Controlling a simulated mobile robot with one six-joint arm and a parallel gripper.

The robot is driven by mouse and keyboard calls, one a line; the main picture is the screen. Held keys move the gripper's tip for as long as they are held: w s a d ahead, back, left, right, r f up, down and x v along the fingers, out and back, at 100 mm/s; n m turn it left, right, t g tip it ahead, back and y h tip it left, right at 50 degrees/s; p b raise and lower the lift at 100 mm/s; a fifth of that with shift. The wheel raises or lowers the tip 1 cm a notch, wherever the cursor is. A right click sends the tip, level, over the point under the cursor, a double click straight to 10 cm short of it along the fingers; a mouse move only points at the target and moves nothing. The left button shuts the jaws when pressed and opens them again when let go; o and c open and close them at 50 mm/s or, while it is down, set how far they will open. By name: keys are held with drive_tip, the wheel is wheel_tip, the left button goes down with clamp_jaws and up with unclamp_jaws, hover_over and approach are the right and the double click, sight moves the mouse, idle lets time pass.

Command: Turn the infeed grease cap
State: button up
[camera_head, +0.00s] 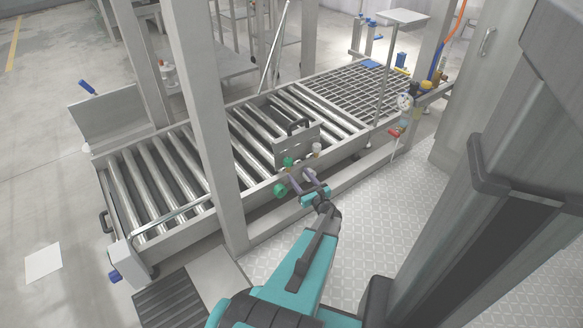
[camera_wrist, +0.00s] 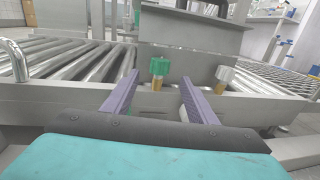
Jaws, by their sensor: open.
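In the wrist view, a green cap (camera_wrist: 159,67) on a brass-coloured stem stands out from the metal side of the roller conveyor. It lies ahead of my gripper (camera_wrist: 158,79), seen between the two purple fingers and apart from them. A white cap (camera_wrist: 225,74) on a similar stem is to the right, outside the right finger. In the head view, my gripper (camera_head: 301,179) is beside the conveyor's near side, open and empty. The green cap (camera_head: 288,161) and the white cap (camera_head: 316,148) show just beyond it. No label shows which cap is the infeed one.
A larger green round part (camera_head: 280,190) is left of my gripper. A steel post (camera_head: 205,120) rises left of it. The roller conveyor (camera_head: 180,222) runs behind, with a handled metal plate (camera_head: 297,146) on it. A gauge (camera_head: 404,102) and red-handled valve (camera_head: 394,133) are right.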

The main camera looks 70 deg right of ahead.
sight(291, 164)
drive_tip(key=b+x, duration=0.1)
drive_tip(key=x, duration=0.6)
drive_tip(key=shift+w+d+b, duration=0.25)
drive_tip(key=shift+b, duration=0.15)
